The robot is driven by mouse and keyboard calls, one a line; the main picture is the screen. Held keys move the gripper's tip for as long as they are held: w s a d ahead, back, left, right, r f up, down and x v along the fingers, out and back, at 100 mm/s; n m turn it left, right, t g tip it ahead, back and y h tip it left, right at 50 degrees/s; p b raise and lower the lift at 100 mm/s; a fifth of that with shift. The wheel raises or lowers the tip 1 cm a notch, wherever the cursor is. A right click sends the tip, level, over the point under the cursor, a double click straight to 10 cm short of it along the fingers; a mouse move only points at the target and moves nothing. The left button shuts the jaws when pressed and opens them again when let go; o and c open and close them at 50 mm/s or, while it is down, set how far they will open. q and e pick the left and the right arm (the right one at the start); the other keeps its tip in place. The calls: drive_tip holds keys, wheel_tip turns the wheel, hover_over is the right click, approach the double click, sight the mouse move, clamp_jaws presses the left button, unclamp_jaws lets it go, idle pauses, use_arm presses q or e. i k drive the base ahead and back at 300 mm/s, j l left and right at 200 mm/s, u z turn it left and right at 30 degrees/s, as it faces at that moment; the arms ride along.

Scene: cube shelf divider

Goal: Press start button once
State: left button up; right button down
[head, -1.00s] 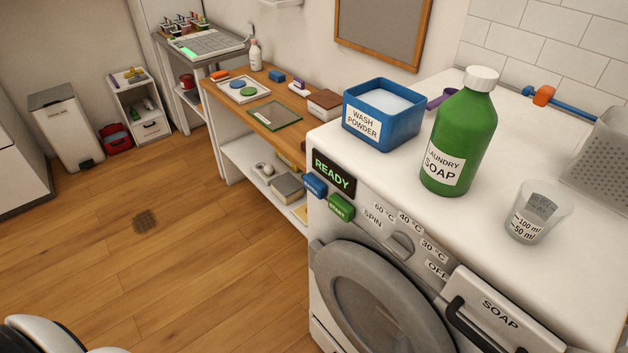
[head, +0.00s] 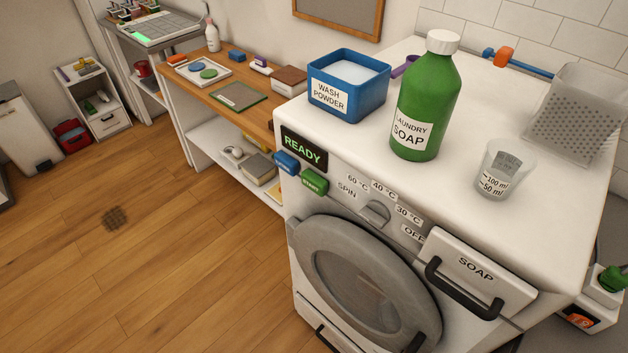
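The green start button (head: 314,182) sits on the front panel of the white washing machine (head: 470,225), near its upper left corner. A blue button (head: 286,163) is just left of it. The black display (head: 304,149) above the buttons reads READY in green. The round door (head: 365,285) looks closed. A grey knob (head: 375,212) is right of the start button, among labels SPIN, 60, 40, 30 °C and OFF. The SOAP drawer (head: 478,272) with a black handle is further right. Neither of my grippers shows in the head view.
On the machine's top stand a blue wash powder box (head: 348,88), a green laundry soap bottle (head: 426,100), a measuring cup (head: 497,170) and a grey perforated basket (head: 577,115). A wooden bench (head: 215,95) adjoins on the left. The wooden floor in front is clear.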

sight(317, 183)
drive_tip(key=i+j, duration=0.1)
drive_tip(key=j, duration=0.75)
drive_tip(key=i+j, duration=0.15)
drive_tip(key=j, duration=0.3)
drive_tip(key=j+z, duration=0.3)
drive_tip(key=z, duration=0.2)
drive_tip(key=j+z, duration=0.25)
drive_tip(key=z, duration=0.2)
drive_tip(key=j+z, duration=0.3)
drive_tip(key=z, duration=0.2)
